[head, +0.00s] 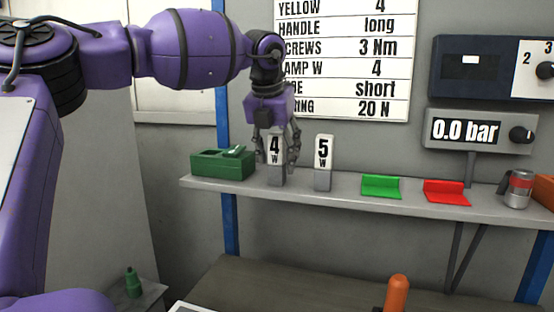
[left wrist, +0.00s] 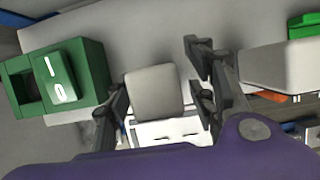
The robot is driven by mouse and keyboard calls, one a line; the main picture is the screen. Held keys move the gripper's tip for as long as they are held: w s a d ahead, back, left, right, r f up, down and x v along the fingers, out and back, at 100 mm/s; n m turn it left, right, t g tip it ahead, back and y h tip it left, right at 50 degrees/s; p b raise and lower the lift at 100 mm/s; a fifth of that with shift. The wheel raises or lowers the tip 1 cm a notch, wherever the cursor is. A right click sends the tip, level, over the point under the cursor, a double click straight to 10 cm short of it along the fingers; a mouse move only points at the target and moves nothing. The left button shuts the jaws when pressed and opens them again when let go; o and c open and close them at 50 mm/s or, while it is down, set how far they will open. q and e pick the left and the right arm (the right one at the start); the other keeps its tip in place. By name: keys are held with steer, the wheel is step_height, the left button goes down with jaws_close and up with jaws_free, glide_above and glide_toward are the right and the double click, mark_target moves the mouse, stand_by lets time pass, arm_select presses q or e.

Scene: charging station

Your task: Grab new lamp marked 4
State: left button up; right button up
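The lamp marked 4 (head: 275,149) stands upright on the grey shelf (head: 400,205), a white block with "4 W" on a grey base. My left gripper (head: 277,162) is above it, pointing down, with its fingers on either side of the lamp. In the left wrist view the lamp's pale top (left wrist: 155,92) lies between the spread fingers, with a gap at the right finger; contact at the left finger is unclear. The lamp marked 5 (head: 323,152) stands just to the right, and a pale block, likely this lamp, shows in the left wrist view (left wrist: 285,66). My right gripper is not seen.
A green box (head: 222,166) with a slot and a compartment sits close left of the lamp. Green (head: 381,186) and red (head: 446,192) holders and a grey-red can (head: 518,190) are farther right. A wall sign (head: 345,60) reads "AMP W 4".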

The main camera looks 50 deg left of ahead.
arm_select(q)
steer(key=c, duration=1.1)
steer(key=shift+r, duration=0.15)
